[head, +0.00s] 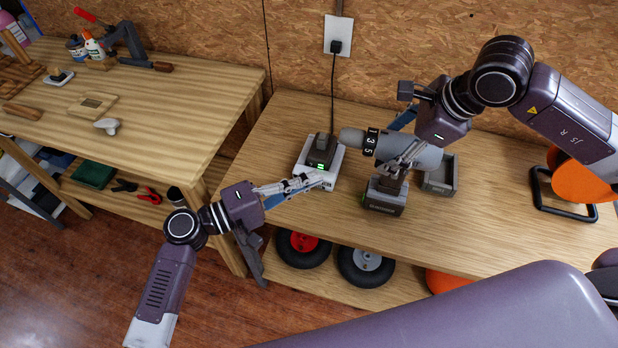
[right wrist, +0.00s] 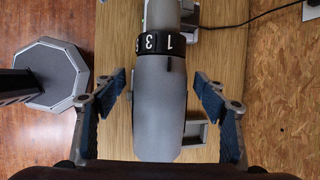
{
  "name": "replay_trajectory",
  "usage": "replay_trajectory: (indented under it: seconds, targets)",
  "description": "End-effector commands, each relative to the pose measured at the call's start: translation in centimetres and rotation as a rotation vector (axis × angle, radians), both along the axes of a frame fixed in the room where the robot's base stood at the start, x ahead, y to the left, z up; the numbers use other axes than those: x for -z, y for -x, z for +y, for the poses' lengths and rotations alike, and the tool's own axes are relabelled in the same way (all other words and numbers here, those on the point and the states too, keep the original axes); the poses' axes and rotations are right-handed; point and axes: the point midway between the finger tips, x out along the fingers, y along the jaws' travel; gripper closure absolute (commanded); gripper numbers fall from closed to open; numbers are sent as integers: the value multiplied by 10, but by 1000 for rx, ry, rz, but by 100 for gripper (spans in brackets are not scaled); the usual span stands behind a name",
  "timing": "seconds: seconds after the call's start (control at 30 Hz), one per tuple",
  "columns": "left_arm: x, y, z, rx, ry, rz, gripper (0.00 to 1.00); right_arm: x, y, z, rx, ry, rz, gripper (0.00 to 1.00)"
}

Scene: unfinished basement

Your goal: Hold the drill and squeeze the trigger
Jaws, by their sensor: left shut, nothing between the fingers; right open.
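The drill (head: 425,157) stands upright on its battery base on the right workbench, with a grey body and a black numbered ring. In the right wrist view the drill (right wrist: 160,110) lies between the fingers of my right gripper (right wrist: 163,92), which is open, one finger each side, with gaps visible. In the head view my right gripper (head: 396,150) is over the drill body, and its fingers partly hide the handle. The trigger cannot be made out. My left gripper (head: 316,181) is shut and empty, left of the drill, by the front of the charger.
A white charger (head: 304,152) with a battery and cord stands left of the drill. A grey open tray (head: 440,180) is behind it at right. A black-framed item with orange discs (head: 580,180) is further right. The left table (head: 190,90) holds tools. Wheels (head: 366,266) sit below.

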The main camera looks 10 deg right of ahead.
Motion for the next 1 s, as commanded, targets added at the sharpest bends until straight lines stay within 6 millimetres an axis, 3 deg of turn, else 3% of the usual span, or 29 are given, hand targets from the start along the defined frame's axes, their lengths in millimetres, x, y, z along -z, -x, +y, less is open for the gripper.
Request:
replay_trajectory:
  seconds: [0.3, 0.5, 1.0]
  targets:
    - [0, 0, 0, 0, 0, 0, 100, -60, 24, -16, 2, 5, -4, 34]
    - [0, 0, 0, 0, 0, 0, 100, -88, 36, -22, 2, 3, -2, 34]
    - [0, 0, 0, 0, -1, 0, 100, -99, 42, -24, -1, 1, 1, 34]
